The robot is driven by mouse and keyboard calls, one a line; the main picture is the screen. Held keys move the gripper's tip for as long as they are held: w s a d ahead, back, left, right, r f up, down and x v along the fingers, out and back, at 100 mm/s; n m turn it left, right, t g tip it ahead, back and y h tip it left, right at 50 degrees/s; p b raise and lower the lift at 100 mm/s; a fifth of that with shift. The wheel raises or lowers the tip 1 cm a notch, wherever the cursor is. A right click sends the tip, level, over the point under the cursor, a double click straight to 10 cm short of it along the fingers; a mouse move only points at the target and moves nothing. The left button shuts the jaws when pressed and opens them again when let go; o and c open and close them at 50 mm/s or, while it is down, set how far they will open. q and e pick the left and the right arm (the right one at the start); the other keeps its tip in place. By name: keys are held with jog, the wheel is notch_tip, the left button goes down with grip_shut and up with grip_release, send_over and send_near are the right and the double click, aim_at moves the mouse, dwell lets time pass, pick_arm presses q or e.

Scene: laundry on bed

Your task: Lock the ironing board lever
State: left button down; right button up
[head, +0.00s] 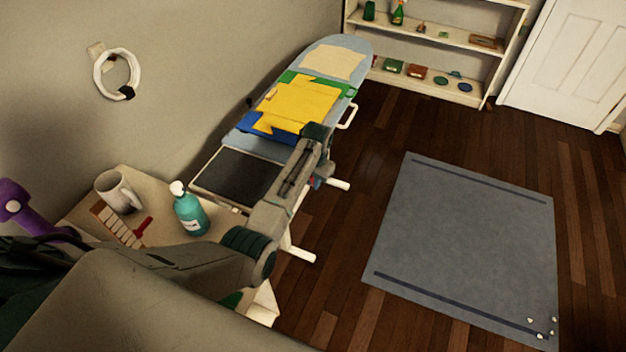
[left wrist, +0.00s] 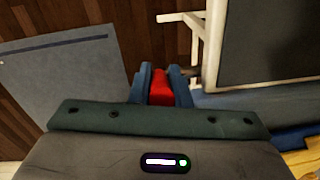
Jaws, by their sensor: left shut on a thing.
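The ironing board (head: 265,145) stands along the wall, with a light blue cover and a dark rest plate (head: 238,176) at its near end. In the left wrist view, the red lever (left wrist: 161,88) sits between the two blue fingers of my left gripper (left wrist: 160,90), which is shut on it. The lever is beside the board's edge, near the white frame (left wrist: 209,45). In the head view my left gripper (head: 318,180) is at the board's right side, and my arm hides most of the lever. My right gripper is not in view.
Yellow, green and blue folded cloth (head: 300,103) lies on the board. A side table (head: 72,213) at the left holds a mug (head: 117,191) and a teal bottle (head: 188,212). A grey rug (head: 463,250) lies on the open floor to the right. A shelf (head: 440,45) stands behind.

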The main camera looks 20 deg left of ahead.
pick_arm(q)
jog(key=shift+s+r+t+p, duration=0.1)
jog(key=shift+s+t+p, duration=0.2)
jog(key=shift+t+p, duration=0.6)
jog(key=shift+s+f+t+p, duration=0.25)
jog(key=shift+t+p, duration=0.35)
jog(key=shift+p, duration=0.05)
jog(key=shift+s+f+t, duration=0.2)
jog(key=shift+f+t, duration=0.1)
jog(key=shift+t, duration=0.7)
jog(key=shift+s+f+t, duration=0.2)
jog(key=shift+f+t, duration=0.1)
jog(key=shift+t, duration=0.7)
jog(key=c, duration=1.4)
grip_release()
jog(key=shift+o, duration=0.2)
jog(key=shift+s, duration=0.1)
